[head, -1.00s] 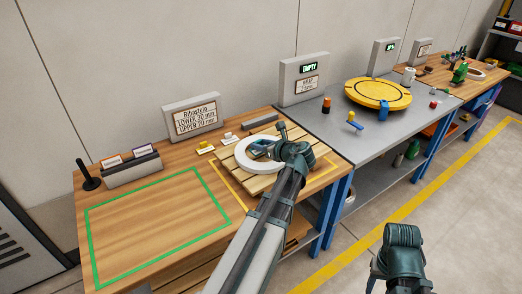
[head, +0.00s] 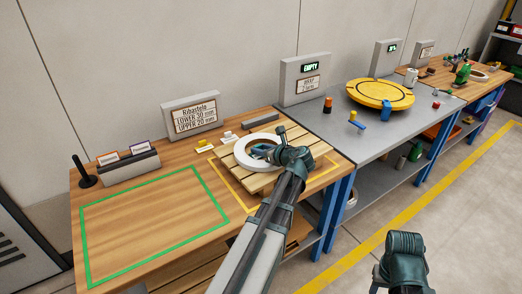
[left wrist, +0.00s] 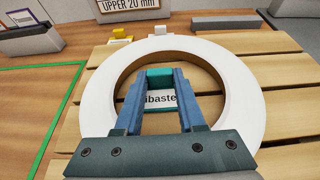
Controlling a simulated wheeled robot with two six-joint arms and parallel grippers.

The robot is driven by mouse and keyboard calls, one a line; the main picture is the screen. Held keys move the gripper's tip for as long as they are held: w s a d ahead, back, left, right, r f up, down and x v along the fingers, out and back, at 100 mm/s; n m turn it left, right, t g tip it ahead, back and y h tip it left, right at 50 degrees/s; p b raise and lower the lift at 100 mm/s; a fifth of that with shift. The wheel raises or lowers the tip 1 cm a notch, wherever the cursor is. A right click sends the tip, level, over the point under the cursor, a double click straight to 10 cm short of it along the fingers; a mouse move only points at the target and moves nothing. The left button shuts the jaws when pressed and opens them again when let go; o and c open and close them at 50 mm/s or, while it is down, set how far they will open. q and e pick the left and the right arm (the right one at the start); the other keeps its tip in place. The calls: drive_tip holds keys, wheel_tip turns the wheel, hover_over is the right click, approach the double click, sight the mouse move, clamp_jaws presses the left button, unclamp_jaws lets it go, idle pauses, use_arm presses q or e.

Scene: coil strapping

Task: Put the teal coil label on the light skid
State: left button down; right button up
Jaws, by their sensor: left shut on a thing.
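The light skid (head: 322,149) is a pale slatted wooden platform on the near bench. A white ring-shaped coil (head: 247,154) lies flat on it; it also shows in the left wrist view (left wrist: 102,106). My left gripper (head: 283,155) is over the coil. In the left wrist view its fingers (left wrist: 160,84) point into the coil's open middle, shut on the teal coil label (left wrist: 160,73). A white part with partly hidden black lettering shows between the fingers. I cannot tell whether the label touches the slats. My right gripper (head: 403,262) is at lower right, its fingers not clear.
A green outlined area (head: 150,220) on the bench at left is empty. Behind stand a sign (head: 192,116), a holder with small cards (head: 130,168) and small yellow and white blocks (head: 204,146). A grey bench with a yellow turntable (head: 380,93) is at right.

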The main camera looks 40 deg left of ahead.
use_arm(q)
drive_tip(key=c, duration=0.5)
unclamp_jaws()
drive_tip(key=shift+d+r+p, duration=0.1)
drive_tip(key=shift+r+p, duration=0.15)
drive_tip(key=shift+p, duration=0.15)
drive_tip(key=p+v, duration=0.4)
drive_tip(key=v, duration=0.6)
drive_tip(key=shift+s+d+r, duration=0.1)
drive_tip(key=shift+s+d, duration=0.05)
drive_tip(key=shift+d, duration=0.05)
drive_tip(key=shift+s+d+r, duration=0.2)
drive_tip(key=shift+d, duration=0.4)
